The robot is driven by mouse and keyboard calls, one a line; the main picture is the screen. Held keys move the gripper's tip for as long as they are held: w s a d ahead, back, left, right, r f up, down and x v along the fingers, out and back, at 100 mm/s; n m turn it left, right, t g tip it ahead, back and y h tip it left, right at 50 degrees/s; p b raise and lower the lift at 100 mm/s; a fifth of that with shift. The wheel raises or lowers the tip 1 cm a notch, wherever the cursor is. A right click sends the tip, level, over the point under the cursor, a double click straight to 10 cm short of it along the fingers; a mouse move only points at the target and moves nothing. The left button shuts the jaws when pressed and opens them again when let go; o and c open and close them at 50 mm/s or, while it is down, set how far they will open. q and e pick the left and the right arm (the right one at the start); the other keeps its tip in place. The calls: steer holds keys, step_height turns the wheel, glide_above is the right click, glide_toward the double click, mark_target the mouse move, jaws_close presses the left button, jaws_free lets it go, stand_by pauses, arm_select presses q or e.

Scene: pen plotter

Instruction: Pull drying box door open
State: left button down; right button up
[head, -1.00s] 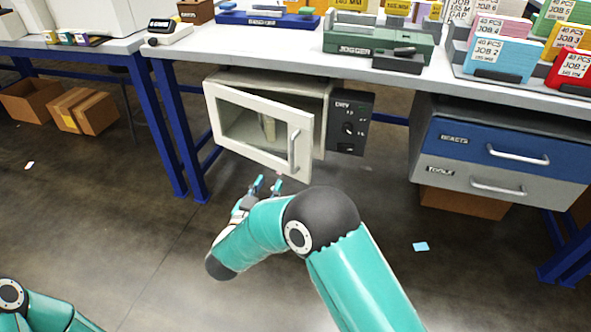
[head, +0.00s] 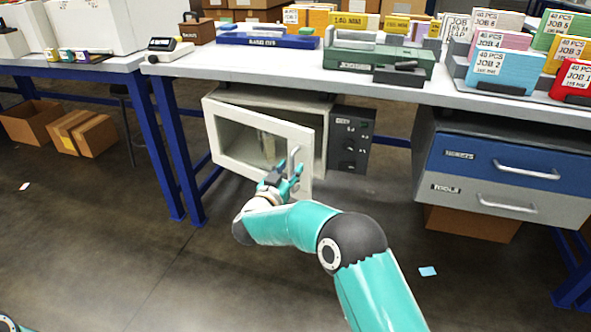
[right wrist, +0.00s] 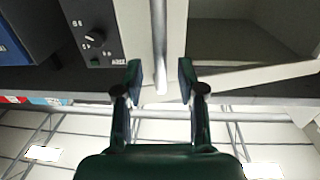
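The drying box (head: 321,150) under the bench has its white framed door (head: 240,168) partly open, swung outward at its right side. The door's vertical bar handle (head: 296,153) is on its right edge. My right gripper (head: 288,174) is in front of the handle and covers its lower part. In the right wrist view the fingers (right wrist: 159,75) are open, one on each side of the handle (right wrist: 160,45), with gaps on both sides. The box interior shows past the door (right wrist: 240,38). My left gripper is out of view.
The workbench top (head: 300,78) is above the box. A black control panel (head: 350,140) is right of the door. A drawer unit (head: 490,165) hangs further right. A blue table leg (head: 185,165) stands at left.

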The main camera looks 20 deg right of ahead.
steer(key=shift+x, duration=1.15)
jaws_close()
